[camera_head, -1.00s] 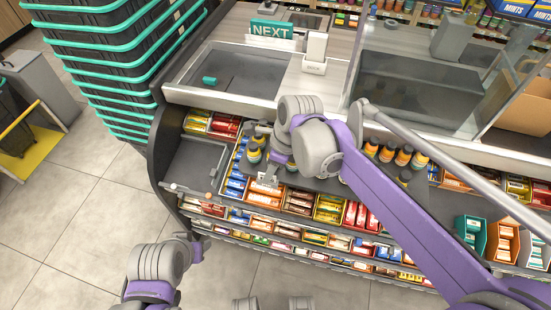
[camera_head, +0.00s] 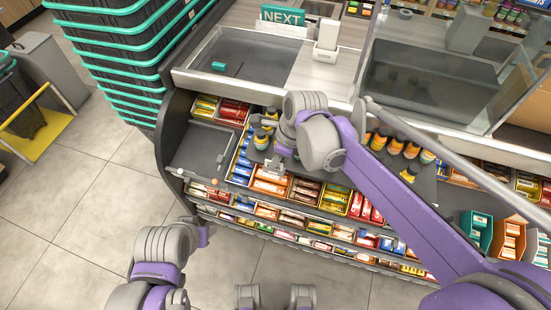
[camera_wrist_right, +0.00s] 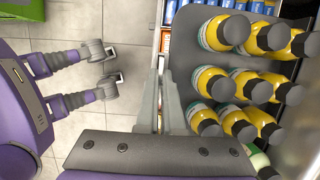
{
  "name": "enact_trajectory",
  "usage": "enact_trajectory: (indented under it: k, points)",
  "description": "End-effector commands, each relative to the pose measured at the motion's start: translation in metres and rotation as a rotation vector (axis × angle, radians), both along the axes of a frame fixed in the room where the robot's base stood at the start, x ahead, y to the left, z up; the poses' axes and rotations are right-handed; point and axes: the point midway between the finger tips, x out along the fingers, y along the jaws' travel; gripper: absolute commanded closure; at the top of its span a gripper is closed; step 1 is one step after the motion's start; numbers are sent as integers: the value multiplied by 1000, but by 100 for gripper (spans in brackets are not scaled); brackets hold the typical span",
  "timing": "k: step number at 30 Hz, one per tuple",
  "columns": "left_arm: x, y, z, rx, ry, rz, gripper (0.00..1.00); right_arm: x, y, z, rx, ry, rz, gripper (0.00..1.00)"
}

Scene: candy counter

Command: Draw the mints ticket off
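My right gripper (camera_head: 276,168) hangs over the front of the candy shelf, by the front edge of a dark tray of bottles. In the right wrist view its two grey fingers (camera_wrist_right: 163,95) lie close together with a narrow gap. I cannot tell whether anything thin is between them. I cannot pick out a mints ticket in either view. The candy shelf (camera_head: 300,190) holds rows of bright packets.
Yellow bottles with dark caps (camera_wrist_right: 240,90) crowd the tray right beside the right fingers. An empty grey ledge (camera_head: 200,150) is left of the candy. Stacked baskets (camera_head: 115,50) stand at the left. A NEXT sign (camera_head: 283,17) stands on the counter. Floor in front is clear.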

Motion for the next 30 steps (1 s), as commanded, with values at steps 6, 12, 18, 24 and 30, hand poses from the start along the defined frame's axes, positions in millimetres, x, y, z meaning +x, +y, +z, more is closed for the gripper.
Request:
enact_trajectory:
  k: [6, 12, 18, 24, 30]
  points:
    - [0, 0, 1, 0, 0, 0, 50, 0, 0, 1, 0, 0, 0, 100]
    - [0, 0, 3, 0, -1, 0, 50, 0, 0, 4, 0, 0, 0, 100]
    - [1, 0, 6, 0, -2, 0, 50, 0, 0, 7, 0, 0, 0, 100]
    - [1, 0, 8, 0, -3, 0, 50, 0, 0, 10, 0, 0, 0, 100]
    - [1, 0, 11, 0, -3, 0, 50, 0, 0, 12, 0, 0, 0, 100]
